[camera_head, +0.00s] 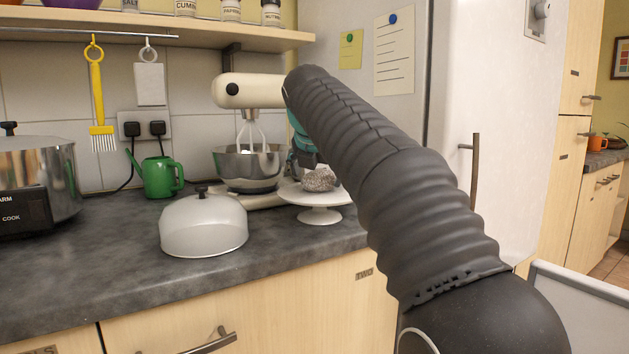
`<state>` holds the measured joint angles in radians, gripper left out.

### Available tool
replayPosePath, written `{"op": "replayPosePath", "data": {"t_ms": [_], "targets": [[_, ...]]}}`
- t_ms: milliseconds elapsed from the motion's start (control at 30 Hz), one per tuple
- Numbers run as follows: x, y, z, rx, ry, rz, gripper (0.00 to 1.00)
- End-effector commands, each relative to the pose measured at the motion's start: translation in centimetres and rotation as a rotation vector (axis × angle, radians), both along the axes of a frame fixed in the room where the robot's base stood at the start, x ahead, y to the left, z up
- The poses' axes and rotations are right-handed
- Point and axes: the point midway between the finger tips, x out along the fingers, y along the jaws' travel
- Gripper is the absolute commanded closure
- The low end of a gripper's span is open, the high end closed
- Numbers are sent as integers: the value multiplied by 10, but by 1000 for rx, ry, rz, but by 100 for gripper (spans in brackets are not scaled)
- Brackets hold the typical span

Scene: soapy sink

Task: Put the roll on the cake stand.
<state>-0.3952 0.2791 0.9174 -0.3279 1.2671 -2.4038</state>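The cake stand (318,214) is white with a round plate on a short foot, near the right end of the dark counter. A roundish, speckled grey-brown thing (319,181), seemingly the roll, shows at the plate, partly behind my arm. It looks to be at or just above the plate; I cannot tell whether it rests there. My gripper (306,157), dark with a teal part, is just above and left of it, close to or touching it. My arm hides most of the gripper, so its fingers and any grasp are not clear.
A grey domed lid (204,228) sits on the counter at the front left. A stand mixer with a steel bowl (248,170) is close behind the cake stand. A green watering can (160,177) and a cooker (38,183) stand further left. The fridge (500,110) rises at right.

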Motion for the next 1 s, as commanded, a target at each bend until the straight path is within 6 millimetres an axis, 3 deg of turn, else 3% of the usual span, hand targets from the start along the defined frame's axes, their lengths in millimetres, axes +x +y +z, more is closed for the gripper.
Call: {"op": "replayPosePath", "data": {"t_ms": [200, 500, 1000], "targets": [[-32, 2, 38, 1, -6, 2, 9], [-67, 5, 73, 2, -5, 2, 9], [-78, 4, 83, 7, -4, -7, 9]]}}
